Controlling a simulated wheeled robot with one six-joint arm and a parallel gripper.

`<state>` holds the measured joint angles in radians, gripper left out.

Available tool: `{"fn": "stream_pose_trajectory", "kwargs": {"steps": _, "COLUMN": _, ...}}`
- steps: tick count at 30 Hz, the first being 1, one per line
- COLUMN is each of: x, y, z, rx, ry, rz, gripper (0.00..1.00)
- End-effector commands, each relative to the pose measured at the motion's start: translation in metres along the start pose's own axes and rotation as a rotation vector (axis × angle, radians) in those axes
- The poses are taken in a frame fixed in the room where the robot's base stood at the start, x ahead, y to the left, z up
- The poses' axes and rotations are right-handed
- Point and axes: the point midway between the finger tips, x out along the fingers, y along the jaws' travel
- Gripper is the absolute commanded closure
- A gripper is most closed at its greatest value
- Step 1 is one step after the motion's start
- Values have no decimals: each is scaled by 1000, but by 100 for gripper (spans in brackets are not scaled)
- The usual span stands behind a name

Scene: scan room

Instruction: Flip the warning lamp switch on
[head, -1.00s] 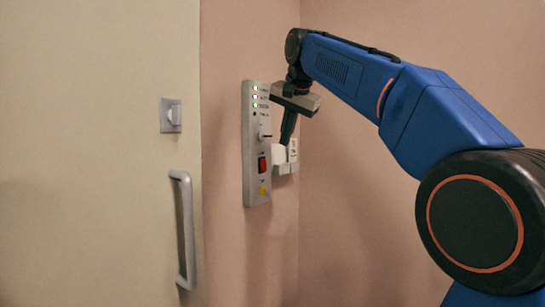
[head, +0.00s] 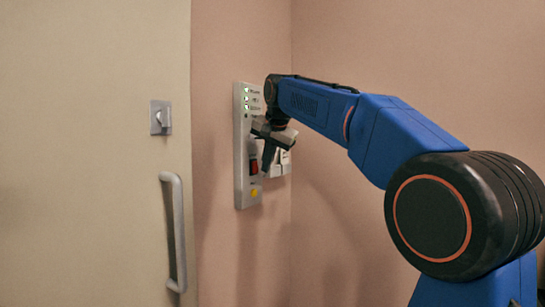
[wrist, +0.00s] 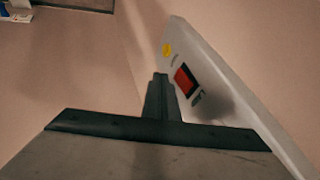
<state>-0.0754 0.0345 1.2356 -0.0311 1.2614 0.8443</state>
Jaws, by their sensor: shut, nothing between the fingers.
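A tall grey control panel (head: 241,196) is fixed to the pink wall beside the door. It carries a red rocker switch (head: 254,167), green lights (head: 246,97) at the top and a yellow round part (head: 254,192) at the bottom. Its labels are too small to read. My gripper (head: 266,172) is shut and empty, pointing down just in front of the panel, beside the red switch. The wrist view shows the panel (wrist: 215,60) at the right, with the red switch (wrist: 186,82) close to my fingertips (wrist: 160,80). I cannot tell whether they touch.
A white wall fitting (head: 280,163) sits right of the panel, partly behind my gripper. The cream door (head: 90,200) at left has a grey handle (head: 174,235) and a latch plate (head: 160,117). The wall below the panel is clear.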

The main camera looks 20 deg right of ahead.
Motion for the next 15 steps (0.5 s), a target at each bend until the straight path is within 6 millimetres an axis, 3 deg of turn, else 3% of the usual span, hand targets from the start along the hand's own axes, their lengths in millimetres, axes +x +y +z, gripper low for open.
{"fn": "stream_pose_trajectory", "kwargs": {"steps": 6, "x": 12, "y": -18, "z": 1, "rx": 0, "ry": -1, "rz": 0, "gripper": 100}}
{"fn": "stream_pose_trajectory", "kwargs": {"steps": 15, "x": 14, "y": -22, "z": 1, "rx": 1, "ry": 0, "rz": 0, "gripper": 100}}
